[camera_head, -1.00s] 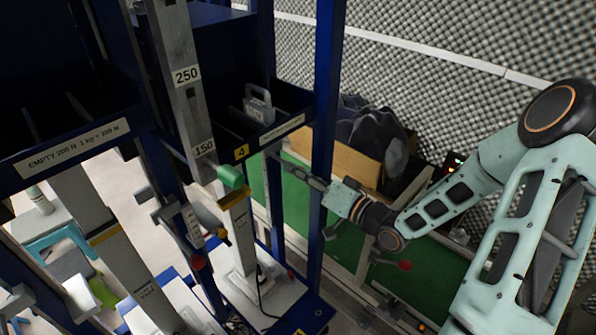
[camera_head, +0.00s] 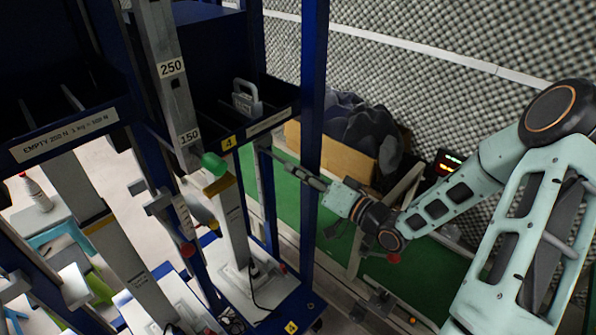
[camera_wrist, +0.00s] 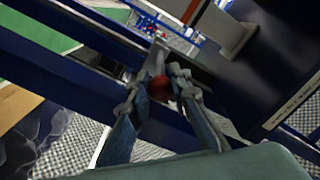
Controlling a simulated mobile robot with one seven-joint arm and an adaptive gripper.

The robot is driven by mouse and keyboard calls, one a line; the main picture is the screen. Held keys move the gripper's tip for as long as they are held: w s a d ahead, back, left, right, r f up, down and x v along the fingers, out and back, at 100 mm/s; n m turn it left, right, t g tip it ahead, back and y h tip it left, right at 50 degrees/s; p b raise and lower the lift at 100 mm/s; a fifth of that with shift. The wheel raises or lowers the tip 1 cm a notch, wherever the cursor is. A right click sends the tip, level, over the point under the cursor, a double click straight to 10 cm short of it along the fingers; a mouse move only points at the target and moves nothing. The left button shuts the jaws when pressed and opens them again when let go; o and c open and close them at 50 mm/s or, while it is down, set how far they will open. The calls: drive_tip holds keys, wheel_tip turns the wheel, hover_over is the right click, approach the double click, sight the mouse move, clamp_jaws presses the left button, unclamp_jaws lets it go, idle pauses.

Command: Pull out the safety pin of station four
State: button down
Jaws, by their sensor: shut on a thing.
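My gripper (camera_head: 268,153) reaches in from the right, past the blue upright, to the station with the yellow 4 label (camera_head: 228,143). In the wrist view, my gripper (camera_wrist: 160,85) is shut with its two fingers around a small red ball, which I take to be the knob of the safety pin (camera_wrist: 160,88). The fingers hide part of it, and its shaft cannot be made out. In the head view, the pin at the fingertips is too small or hidden to tell. A green knob (camera_head: 213,163) sits to the left on station four's column.
A blue upright (camera_head: 313,130) stands close to my gripper and wrist. A grey weight with a handle (camera_head: 246,98) sits in the tray above. Another red knob (camera_head: 187,250) hangs lower left.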

drive_tip(key=shift+s+d+f, duration=0.15)
drive_tip(key=shift+d, duration=0.05)
drive_tip(key=c, duration=2)
unclamp_jaws()
drive_tip(key=shift+s+d, duration=0.1)
drive_tip(key=v, duration=1.2)
